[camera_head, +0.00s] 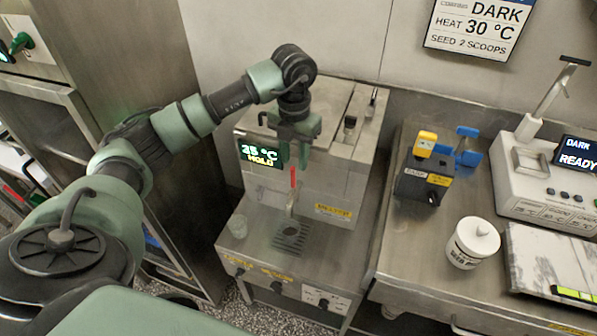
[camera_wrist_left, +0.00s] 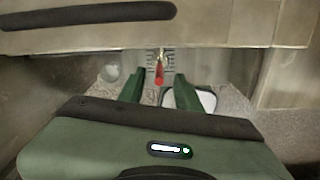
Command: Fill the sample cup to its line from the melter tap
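The melter (camera_head: 335,190) is a steel box with a display reading 25 °C HOLD. Its tap has a red lever (camera_head: 293,177), standing upright above a slotted drip grate (camera_head: 291,238). A small clear sample cup (camera_head: 237,226) stands on the melter's front shelf, left of the grate; its line and contents cannot be made out. My left gripper (camera_head: 293,156) points down in front of the melter, just above the lever. In the left wrist view the fingers (camera_wrist_left: 157,88) are apart, with the red lever (camera_wrist_left: 159,73) showing between and beyond them. Contact cannot be seen.
Right of the melter, a steel table (camera_head: 410,240) holds a black box with a yellow top (camera_head: 425,144), a blue item (camera_head: 467,146), a white lidded tub (camera_head: 472,243) and a machine reading DARK READY (camera_head: 550,180). A tall steel cabinet (camera_head: 110,60) stands left.

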